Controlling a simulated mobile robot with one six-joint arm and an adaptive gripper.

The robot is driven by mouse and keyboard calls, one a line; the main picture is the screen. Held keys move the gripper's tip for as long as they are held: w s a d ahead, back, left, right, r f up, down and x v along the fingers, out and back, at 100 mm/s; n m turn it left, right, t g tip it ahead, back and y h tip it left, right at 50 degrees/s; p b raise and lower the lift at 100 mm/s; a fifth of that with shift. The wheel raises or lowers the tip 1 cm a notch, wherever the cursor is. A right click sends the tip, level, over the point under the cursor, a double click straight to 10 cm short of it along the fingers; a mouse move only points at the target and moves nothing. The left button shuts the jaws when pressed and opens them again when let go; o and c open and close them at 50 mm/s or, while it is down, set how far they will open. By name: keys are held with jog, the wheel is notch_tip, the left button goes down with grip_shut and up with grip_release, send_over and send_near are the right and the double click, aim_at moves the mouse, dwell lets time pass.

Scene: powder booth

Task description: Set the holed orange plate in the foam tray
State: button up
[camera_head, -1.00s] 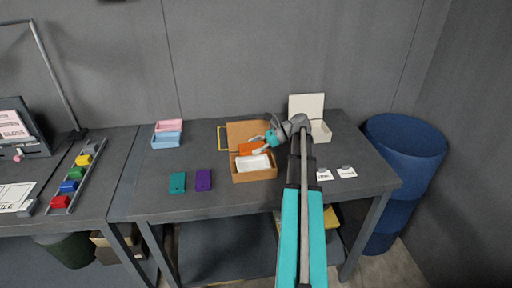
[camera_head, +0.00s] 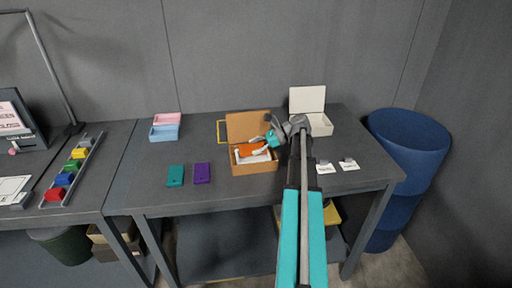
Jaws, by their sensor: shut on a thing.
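The orange plate (camera_head: 247,150) is held by my gripper (camera_head: 264,146) at its right end, low over the brown cardboard box (camera_head: 255,168). Its hole cannot be made out at this size. The white foam tray (camera_head: 252,159) lies inside the open box, partly hidden under the plate. I cannot tell whether the plate touches the tray. My gripper is shut on the plate and reaches in from the right side of the box.
Teal (camera_head: 175,176) and purple (camera_head: 202,173) plates lie left of the box. Pink (camera_head: 167,119) and blue (camera_head: 164,133) bins stand at the back left. An open white box (camera_head: 320,125) stands behind my arm. White cards (camera_head: 326,168) lie at right. The table's front middle is clear.

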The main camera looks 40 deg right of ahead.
jog(key=shift+f, duration=0.45)
jog(key=shift+f+b, duration=0.25)
jog(key=shift+b, duration=0.25)
dwell(0.6)
jog(key=shift+s+a+f+b, duration=0.2)
jog(key=shift+s+f+b, duration=0.1)
jog(key=shift+f+b, duration=0.15)
dwell(0.9)
jog(key=o, duration=1.1)
jog(key=shift+c, duration=0.2)
jog(key=shift+w+r, duration=0.15)
jog(key=shift+d+r, duration=0.1)
